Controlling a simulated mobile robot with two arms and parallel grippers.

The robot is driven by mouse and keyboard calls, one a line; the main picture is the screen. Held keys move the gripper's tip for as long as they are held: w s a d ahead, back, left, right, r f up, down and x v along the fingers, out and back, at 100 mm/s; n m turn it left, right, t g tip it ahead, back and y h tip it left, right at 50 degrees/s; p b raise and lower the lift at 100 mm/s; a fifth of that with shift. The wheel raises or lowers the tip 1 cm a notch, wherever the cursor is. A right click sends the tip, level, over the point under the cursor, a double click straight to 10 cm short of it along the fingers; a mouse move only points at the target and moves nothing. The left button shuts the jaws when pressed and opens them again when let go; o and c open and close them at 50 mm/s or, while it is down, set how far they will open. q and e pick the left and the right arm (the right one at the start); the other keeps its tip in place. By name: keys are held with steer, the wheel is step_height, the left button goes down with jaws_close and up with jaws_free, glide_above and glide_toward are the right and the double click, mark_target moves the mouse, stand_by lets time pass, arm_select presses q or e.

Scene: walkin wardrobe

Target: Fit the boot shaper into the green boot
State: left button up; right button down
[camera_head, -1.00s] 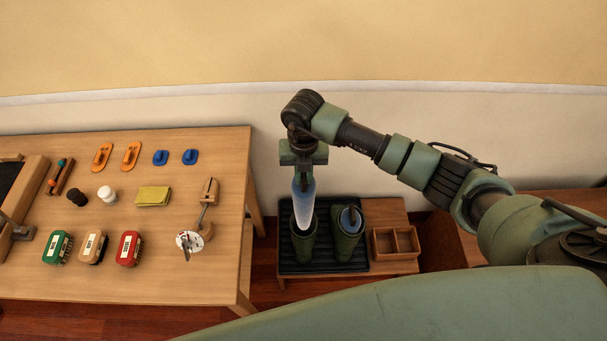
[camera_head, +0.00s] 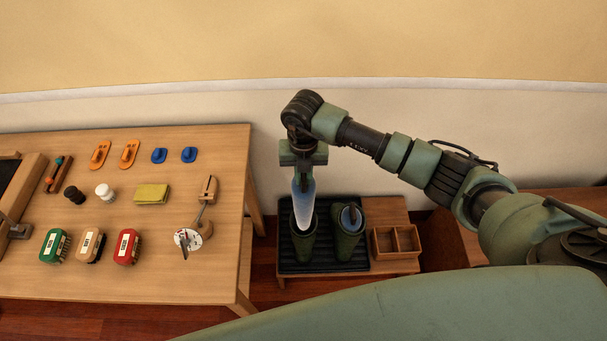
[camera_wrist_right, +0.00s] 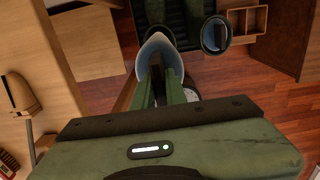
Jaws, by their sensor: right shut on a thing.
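A translucent bluish-white boot shaper (camera_head: 304,203) hangs upright from my right gripper (camera_head: 303,168), which is shut on its top. The shaper's lower end is at the opening of the left green boot (camera_head: 302,250); I cannot tell how far inside it is. In the right wrist view the shaper (camera_wrist_right: 156,48) shows as a curved pale rim around the gripper fingers (camera_wrist_right: 167,78). The right green boot (camera_head: 346,247) stands beside it with a blue piece (camera_head: 351,218) in its opening. My left gripper is not in view.
The boots stand on a dark ribbed tray (camera_head: 287,262) on a low wooden bench. A wooden divided box (camera_head: 383,245) is at their right. The wooden table (camera_head: 120,285) at the left holds brushes, a yellow cloth (camera_head: 152,194) and other small items.

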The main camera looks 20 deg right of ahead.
steer(key=shift+w+f+b, duration=0.1)
steer(key=shift+f+b, duration=1.8)
steer(key=shift+f, duration=0.65)
steer(key=shift+f+b, duration=2.3)
steer(key=shift+f, duration=0.65)
step_height(320, 180, down, 6)
steer(key=b, duration=0.4)
steer(key=shift+b, duration=0.35)
steer(key=shift+f, duration=0.1)
steer(key=shift+f+b, duration=2.1)
steer(key=shift+f, duration=0.4)
steer(key=shift+d+f+b, duration=0.1)
steer(key=shift+f+b, duration=0.2)
steer(key=shift+f, duration=0.1)
